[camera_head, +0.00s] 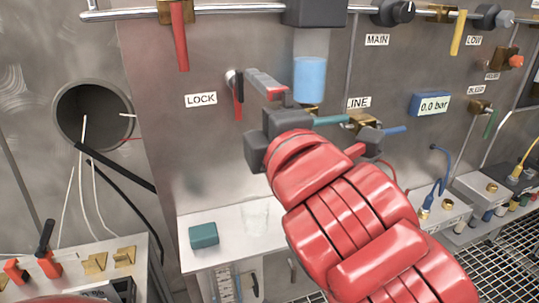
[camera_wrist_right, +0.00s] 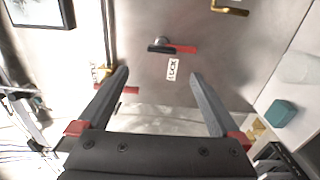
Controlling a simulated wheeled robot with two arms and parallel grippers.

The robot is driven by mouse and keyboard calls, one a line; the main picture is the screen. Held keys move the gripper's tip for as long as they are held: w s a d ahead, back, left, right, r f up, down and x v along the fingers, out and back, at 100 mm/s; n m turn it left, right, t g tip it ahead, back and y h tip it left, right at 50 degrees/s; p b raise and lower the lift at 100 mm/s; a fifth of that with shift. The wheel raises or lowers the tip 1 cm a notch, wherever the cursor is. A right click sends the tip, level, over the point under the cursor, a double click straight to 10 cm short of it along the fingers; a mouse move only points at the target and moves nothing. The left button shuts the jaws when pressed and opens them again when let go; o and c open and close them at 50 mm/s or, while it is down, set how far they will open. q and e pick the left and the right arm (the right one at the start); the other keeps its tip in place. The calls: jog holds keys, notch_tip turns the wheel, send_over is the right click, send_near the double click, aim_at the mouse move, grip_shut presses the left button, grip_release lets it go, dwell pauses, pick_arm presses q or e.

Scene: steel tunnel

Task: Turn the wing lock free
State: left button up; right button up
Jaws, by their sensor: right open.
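The wing lock (camera_head: 235,84) is on the steel panel beside the LOCK label, with a dark and silver body and a red part hanging down. In the right wrist view the wing lock (camera_wrist_right: 172,48) shows a dark end on one side and a red end on the other, beyond my fingertips. My right gripper (camera_head: 252,110) is in front of the panel, just right of and below the lock in the picture. In the right wrist view my right gripper (camera_wrist_right: 160,74) is open with nothing between its two fingers. My left gripper is not in view.
The LOCK label (camera_head: 201,100) is left of the lock. A rail (camera_head: 220,9) with a red lever (camera_head: 180,40) runs above. A round port (camera_head: 92,115) with cables is at left. A shelf below holds a teal block (camera_head: 204,235) and a clear cup (camera_head: 255,217).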

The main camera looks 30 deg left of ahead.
jog(key=b+v, duration=0.2)
jog(key=v, duration=0.3)
jog(key=shift+w+a, duration=0.1)
jog(key=shift+w, duration=0.05)
dwell(0.5)
